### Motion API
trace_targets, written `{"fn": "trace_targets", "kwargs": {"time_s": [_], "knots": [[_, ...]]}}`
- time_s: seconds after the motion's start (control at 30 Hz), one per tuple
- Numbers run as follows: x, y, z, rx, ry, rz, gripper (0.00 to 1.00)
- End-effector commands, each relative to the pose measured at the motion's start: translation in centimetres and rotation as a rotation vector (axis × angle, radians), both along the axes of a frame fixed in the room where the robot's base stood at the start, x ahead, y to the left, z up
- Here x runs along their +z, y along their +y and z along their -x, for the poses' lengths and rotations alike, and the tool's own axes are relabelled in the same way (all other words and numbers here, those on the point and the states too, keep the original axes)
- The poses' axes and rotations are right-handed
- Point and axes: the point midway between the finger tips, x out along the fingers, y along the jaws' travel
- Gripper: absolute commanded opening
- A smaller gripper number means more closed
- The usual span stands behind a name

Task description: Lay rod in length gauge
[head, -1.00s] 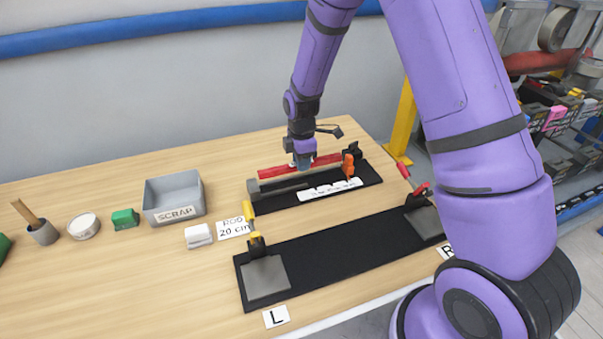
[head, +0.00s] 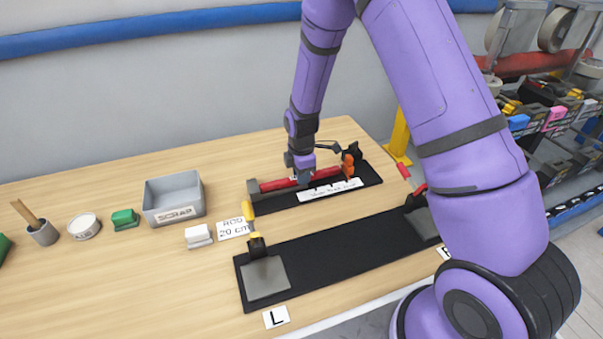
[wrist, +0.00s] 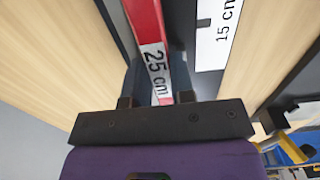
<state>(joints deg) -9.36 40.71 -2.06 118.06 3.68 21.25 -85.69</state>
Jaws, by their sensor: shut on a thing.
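The red rod (head: 275,185) is in my gripper (head: 303,178) and lies along the length gauge (head: 371,177). In the wrist view the rod (wrist: 145,22) carries a white "25 cm" label between the two fingers of my gripper (wrist: 156,88). The gauge is a black base with a grey end block (head: 253,188) at the left, an orange part (head: 347,166) at the right and a white scale strip (head: 330,190) in front. The rod is low, in line with the grey end block. My gripper hides its middle, and I cannot tell whether it rests on the gauge.
A long black fixture (head: 330,250) with grey pads marked L and R lies in front. A "ROD 20 cm" card (head: 235,228), a white block (head: 198,236) and a grey SCRAP bin (head: 174,200) stand left of the gauge. The table's far left back is clear.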

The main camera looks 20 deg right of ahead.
Motion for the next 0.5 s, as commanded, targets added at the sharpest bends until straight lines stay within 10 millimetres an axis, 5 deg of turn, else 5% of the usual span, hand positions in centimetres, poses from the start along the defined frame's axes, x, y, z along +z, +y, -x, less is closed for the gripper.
{"fn": "trace_targets", "kwargs": {"time_s": [0.23, 0.27, 0.33, 0.5], "knots": [[-0.53, -0.03, 0.06, -0.001, 0.002, 0.000, 0.00], [-0.57, -0.04, 0.09, -0.001, 0.003, 0.000, 0.30], [-0.63, -0.04, 0.15, -0.001, 0.005, 0.001, 0.46], [-0.80, -0.04, 0.43, 0.000, 0.012, 0.001, 0.48]]}}
